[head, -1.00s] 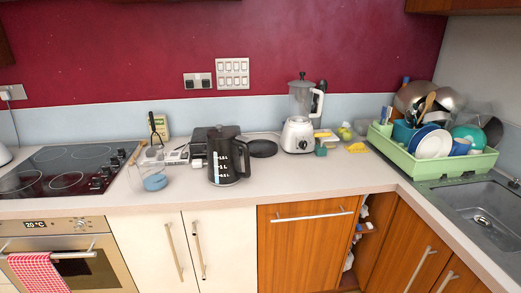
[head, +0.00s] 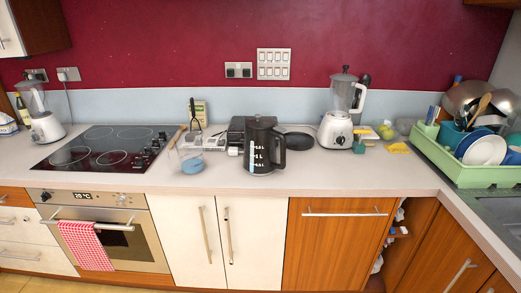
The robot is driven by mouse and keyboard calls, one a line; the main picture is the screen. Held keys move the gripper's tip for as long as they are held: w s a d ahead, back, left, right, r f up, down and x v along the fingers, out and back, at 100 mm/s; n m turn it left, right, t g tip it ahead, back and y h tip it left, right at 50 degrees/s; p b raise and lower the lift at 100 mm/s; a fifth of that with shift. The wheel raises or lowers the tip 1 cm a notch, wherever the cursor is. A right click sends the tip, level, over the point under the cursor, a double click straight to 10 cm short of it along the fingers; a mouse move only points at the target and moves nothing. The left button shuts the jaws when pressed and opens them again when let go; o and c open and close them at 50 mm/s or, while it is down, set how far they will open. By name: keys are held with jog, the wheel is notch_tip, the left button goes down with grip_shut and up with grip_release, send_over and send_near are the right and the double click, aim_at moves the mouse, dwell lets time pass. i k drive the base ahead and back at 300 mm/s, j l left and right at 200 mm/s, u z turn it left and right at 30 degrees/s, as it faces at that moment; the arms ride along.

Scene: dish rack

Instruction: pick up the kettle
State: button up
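The black kettle (head: 259,146) stands upright on the countertop in the head view, near the middle. Its handle is on its right side, and a light scale with level marks runs down its front. A flat black round base or pan (head: 292,142) lies on the counter just behind and to the right of it. My gripper is not in view.
A glass container with blue contents (head: 191,160) stands left of the kettle, with a dark box (head: 236,132) behind. A white blender (head: 337,128) stands to the right. The hob (head: 105,147) is further left, the green dish rack (head: 470,168) far right. Counter before the kettle is clear.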

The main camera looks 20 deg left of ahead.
aim_at(259, 151)
jog(key=i+j+u, duration=0.15)
jog(key=i+u, duration=0.35)
jog(key=i, duration=0.2)
jog(key=i+l+u, duration=0.15)
jog(key=i+u, duration=0.35)
jog(key=i, duration=0.25)
